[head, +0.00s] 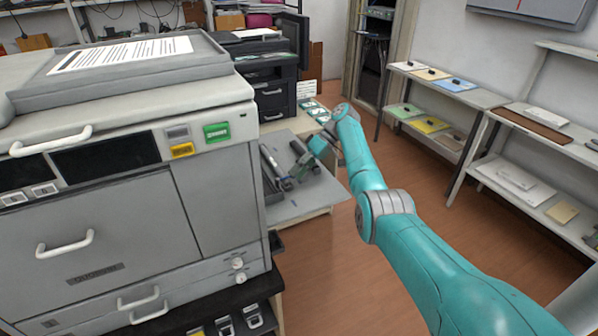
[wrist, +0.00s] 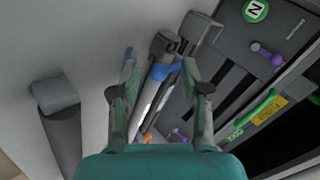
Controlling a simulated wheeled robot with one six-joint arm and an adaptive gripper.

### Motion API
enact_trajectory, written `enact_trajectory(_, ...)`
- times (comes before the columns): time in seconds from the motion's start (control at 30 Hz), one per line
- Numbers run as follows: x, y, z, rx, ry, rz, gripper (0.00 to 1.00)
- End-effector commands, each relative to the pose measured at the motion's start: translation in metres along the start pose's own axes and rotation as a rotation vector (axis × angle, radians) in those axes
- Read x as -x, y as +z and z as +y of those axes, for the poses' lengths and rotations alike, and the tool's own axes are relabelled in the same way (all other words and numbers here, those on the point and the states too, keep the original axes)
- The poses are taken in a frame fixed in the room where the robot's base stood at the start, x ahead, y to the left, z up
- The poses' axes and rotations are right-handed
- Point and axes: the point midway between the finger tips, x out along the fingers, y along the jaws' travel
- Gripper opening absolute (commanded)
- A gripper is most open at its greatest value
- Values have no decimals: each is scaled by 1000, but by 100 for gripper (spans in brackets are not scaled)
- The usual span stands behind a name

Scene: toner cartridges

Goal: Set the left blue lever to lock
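A blue lever (wrist: 165,72) shows in the wrist view, at the top end of a slim dark and light cartridge unit (wrist: 160,48) at the side of the open machine bay. My gripper (wrist: 158,66) is open, with one finger on each side of this lever in the picture. I cannot tell whether either finger touches it. In the head view my gripper (head: 292,180) is small, beside the big grey printer's right side. The blue lever cannot be made out there.
The bay has purple knobs (wrist: 268,54), a green part (wrist: 250,112) and a green N disc (wrist: 255,11). A dark cartridge (wrist: 62,130) lies at the left.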

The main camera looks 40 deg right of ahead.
Motion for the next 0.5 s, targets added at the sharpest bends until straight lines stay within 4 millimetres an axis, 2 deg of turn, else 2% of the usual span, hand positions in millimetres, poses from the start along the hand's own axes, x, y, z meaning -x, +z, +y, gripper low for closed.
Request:
enact_trajectory(0.2, 8, 0, 0, 0, 1, 1, 46)
enact_trajectory(0.5, 51, -1, 0, 0, 0, 1, 46)
